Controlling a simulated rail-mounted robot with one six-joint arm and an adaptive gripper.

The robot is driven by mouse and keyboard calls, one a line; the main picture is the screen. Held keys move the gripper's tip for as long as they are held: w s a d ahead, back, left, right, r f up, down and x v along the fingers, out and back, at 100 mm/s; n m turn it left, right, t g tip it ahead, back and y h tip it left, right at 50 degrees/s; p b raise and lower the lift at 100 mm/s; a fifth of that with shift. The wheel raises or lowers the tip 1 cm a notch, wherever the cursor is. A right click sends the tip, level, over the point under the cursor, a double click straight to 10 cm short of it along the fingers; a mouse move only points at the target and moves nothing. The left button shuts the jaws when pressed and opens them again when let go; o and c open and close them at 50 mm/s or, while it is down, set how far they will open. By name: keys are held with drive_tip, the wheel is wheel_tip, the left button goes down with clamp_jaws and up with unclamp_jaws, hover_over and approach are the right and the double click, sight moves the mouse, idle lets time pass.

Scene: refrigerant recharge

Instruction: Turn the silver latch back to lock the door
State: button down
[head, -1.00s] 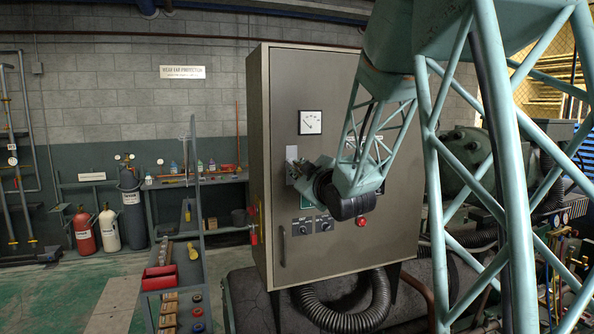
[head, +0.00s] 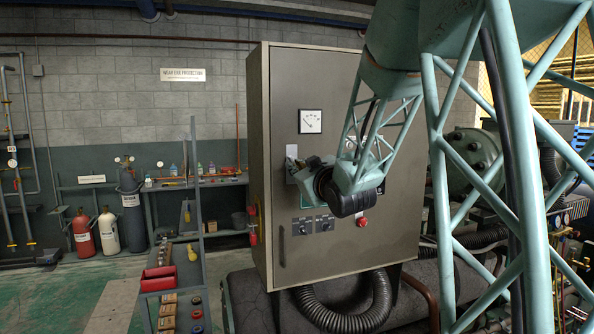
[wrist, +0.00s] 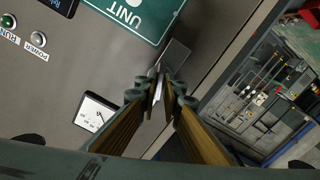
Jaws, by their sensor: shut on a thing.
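The grey cabinet door (head: 385,240) is flat against its cabinet in the head view. The silver latch (wrist: 158,92) shows as a thin bright piece between my fingertips in the wrist view, in front of its silver plate (wrist: 176,54). My gripper (wrist: 161,88) is shut on the latch. The fingers cover much of the latch, so its exact angle is hard to tell.
A dial gauge (head: 311,121) sits above right of the latch. Knobs (head: 304,226) and a red button (head: 362,222) sit below on the door. A vertical door handle (head: 282,246) is lower left. A narrow shelf rack (head: 185,275) stands left of the cabinet.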

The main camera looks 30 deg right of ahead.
drive_tip(key=shift+m, duration=0.5)
drive_tip(key=shift+m+b, duration=0.5)
drive_tip(key=shift+m, duration=0.8)
drive_tip(key=c, duration=2.9)
unclamp_jaws()
drive_tip(key=shift+o, duration=0.2)
drive_tip(key=s+a+b, duration=0.1)
drive_tip(key=s+b, duration=0.2)
drive_tip(key=s, duration=0.6)
drive_tip(key=shift+a, duration=0.1)
